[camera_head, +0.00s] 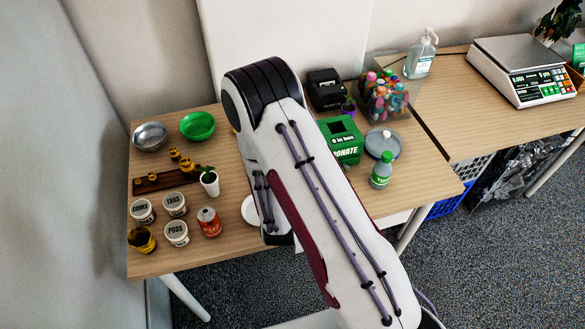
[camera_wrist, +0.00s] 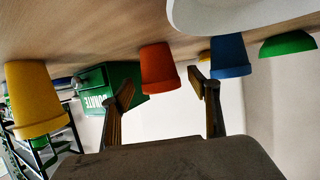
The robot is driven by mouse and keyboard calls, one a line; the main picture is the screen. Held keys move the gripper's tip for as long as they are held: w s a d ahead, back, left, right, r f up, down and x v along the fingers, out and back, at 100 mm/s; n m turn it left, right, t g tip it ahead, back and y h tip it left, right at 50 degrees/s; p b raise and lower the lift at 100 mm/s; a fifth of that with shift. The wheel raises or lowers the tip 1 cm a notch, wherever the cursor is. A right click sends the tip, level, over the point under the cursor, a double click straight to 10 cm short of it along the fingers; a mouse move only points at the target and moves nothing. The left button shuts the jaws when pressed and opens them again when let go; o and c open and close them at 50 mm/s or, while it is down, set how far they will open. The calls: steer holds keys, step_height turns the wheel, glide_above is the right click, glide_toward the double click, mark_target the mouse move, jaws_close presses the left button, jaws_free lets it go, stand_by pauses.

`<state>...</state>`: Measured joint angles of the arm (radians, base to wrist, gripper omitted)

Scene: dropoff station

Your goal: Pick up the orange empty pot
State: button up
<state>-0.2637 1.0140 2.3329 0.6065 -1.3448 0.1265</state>
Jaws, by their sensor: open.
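The orange pot (camera_wrist: 157,68) shows in the wrist view, which is upside down, with the table at the top. It stands on the wooden table, and its inside is hidden. My gripper (camera_wrist: 161,82) is open, and the pot appears in the gap between its two fingertips. The pot looks to lie beyond the tips, and I see no clear contact. In the head view my arm covers the gripper and the orange pot.
In the wrist view a yellow pot (camera_wrist: 35,98) is left, a blue pot (camera_wrist: 229,56) right, and a white dish (camera_wrist: 235,12) close above. A green donation box (camera_head: 341,141) stands behind my arm in the head view. Cups and a can (camera_head: 209,221) stand left.

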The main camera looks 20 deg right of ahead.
steer(key=shift+x, duration=1.15)
steer(key=c, duration=1.3)
